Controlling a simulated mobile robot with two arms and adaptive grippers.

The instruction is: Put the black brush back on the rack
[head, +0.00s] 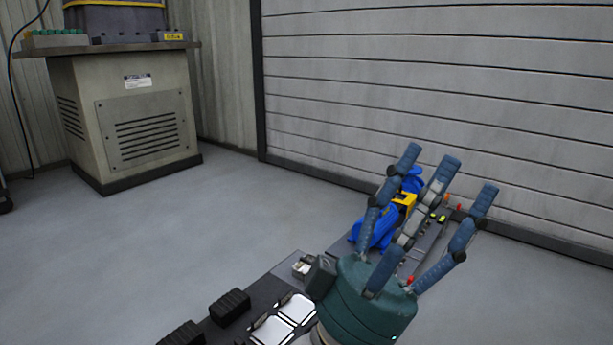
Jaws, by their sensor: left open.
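My left gripper (448,172) is teal and blue with several long jointed fingers. Its fingers are spread apart, pointing up and away, with nothing visible between them. It is above a dark low surface (262,290) at the lower right. I cannot pick out a black brush for certain. Two black ribbed blocks, one nearer the middle (230,306) and one at the bottom edge (181,334), lie on that surface left of the gripper; I cannot tell what they are. No rack is clearly recognisable. The gripper hides part of the surface. My right gripper is out of view.
Behind my fingers lie a blue item (374,232), a yellow item (404,200) and slim tools on a grey strip. White-faced items (283,318) lie beside the black blocks. A beige machine cabinet (130,115) stands at the back left. The grey floor (200,220) between is clear.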

